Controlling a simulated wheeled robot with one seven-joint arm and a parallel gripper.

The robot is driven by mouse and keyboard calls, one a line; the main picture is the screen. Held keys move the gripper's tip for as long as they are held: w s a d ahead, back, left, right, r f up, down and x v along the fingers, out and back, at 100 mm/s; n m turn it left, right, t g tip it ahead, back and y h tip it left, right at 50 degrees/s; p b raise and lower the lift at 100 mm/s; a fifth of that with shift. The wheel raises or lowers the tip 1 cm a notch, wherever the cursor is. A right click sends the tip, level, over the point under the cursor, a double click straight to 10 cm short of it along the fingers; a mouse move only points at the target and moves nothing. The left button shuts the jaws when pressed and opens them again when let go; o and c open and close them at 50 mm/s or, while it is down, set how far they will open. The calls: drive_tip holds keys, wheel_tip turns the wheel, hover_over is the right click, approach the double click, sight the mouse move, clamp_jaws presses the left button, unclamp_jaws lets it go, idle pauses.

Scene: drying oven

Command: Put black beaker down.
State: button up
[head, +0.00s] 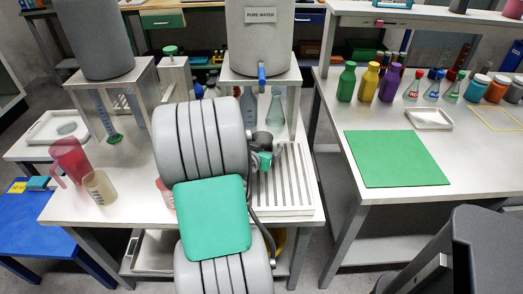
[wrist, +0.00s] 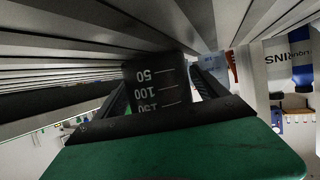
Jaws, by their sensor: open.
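The black beaker (wrist: 157,82) has white volume marks that read upside down in the wrist view. Its base meets the pale slats of the slatted rack (wrist: 60,42), so it appears to stand on them. My gripper (wrist: 163,92) is open, with one dark finger on each side of the beaker. Whether either finger touches it is hard to tell. In the head view the slatted rack (head: 289,190) lies on the middle table.
The pure water tank (head: 260,35) stands behind, with glass bottles (head: 276,105) below it. A red pitcher (head: 69,160) and a tan beaker (head: 99,187) stand at left. The right table holds a green mat (head: 395,158), a white tray (head: 428,118) and several coloured bottles (head: 367,82).

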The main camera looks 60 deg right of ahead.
drive_tip(key=v, duration=1.2)
